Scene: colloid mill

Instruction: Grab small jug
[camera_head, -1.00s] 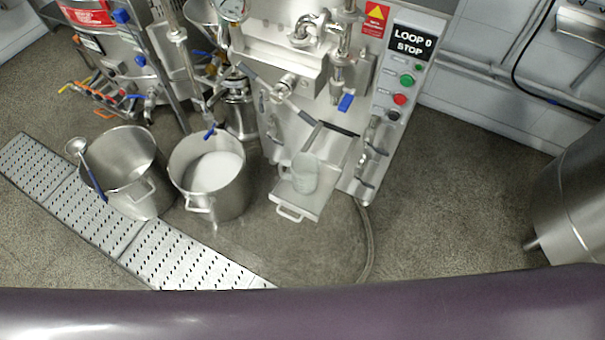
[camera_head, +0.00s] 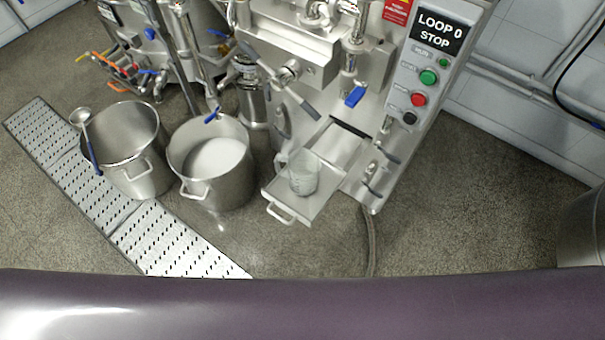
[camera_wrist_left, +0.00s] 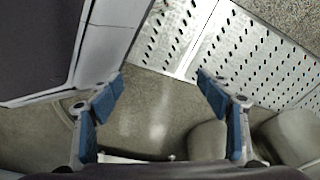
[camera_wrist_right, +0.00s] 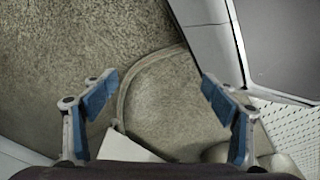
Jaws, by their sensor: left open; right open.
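The small jug (camera_head: 304,174) is clear and stands upright on the metal pull-out tray (camera_head: 272,188) of the mill in the head view. My left gripper (camera_wrist_left: 162,84) shows in the left wrist view, open and empty, over the floor near the perforated grate. My right gripper (camera_wrist_right: 158,90) shows in the right wrist view, open and empty, over the floor and a curved hose. Neither gripper shows in the head view, and the jug is not clear in either wrist view.
A steel pot with white contents (camera_head: 212,160) stands left of the tray. A perforated floor grate (camera_head: 165,240) runs in front. The control panel (camera_head: 425,75) reads LOOP 0 STOP.

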